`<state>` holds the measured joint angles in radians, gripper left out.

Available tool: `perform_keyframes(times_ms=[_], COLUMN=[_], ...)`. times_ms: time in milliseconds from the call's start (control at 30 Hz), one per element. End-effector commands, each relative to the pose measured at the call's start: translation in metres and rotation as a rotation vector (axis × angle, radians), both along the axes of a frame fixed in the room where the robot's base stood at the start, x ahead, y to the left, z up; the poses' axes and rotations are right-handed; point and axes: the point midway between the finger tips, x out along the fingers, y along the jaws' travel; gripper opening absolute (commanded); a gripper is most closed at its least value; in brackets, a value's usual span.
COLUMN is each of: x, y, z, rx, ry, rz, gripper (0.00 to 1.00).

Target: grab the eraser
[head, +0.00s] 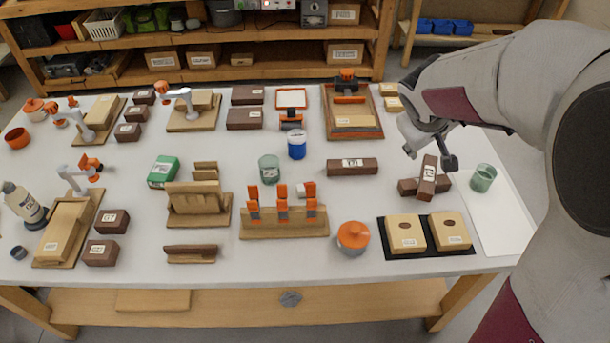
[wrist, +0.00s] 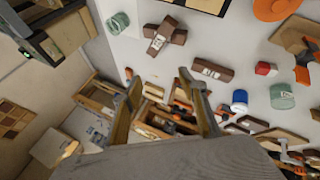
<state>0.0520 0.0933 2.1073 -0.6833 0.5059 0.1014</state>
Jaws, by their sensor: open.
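A small red-and-white block, which looks like the eraser (wrist: 266,69), lies on the table in the wrist view, between the dark brown block and the green jar. In the head view a small white piece (head: 301,189), partly hidden by an orange clip, seems to be the same thing. My gripper (head: 430,155) is open and empty, above the right part of the table near the crossed brown blocks. Its two spread fingers also show in the wrist view (wrist: 160,78). It is well to the right of the eraser and apart from it.
Crossed brown blocks (head: 428,178) lie below my gripper, with a green cup (head: 483,178) to their right. A long brown block (head: 352,167), a blue jar (head: 297,144) and a wooden rack with orange clips (head: 284,222) stand around the eraser. Bare table shows between them.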

Motion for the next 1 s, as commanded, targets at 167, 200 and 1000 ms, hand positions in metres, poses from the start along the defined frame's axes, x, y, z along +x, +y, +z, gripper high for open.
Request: perform_keyframes(times_ms=[167, 200, 1000], x=[0.056, 0.067, 0.231], y=[-0.001, 0.0, 0.112], z=[-0.009, -0.011, -0.102], rx=[-0.056, -0.068, -0.07], ry=[-0.051, -0.062, -0.203], rz=[0.114, 0.142, 0.893], gripper=[0.42, 0.42, 0.42])
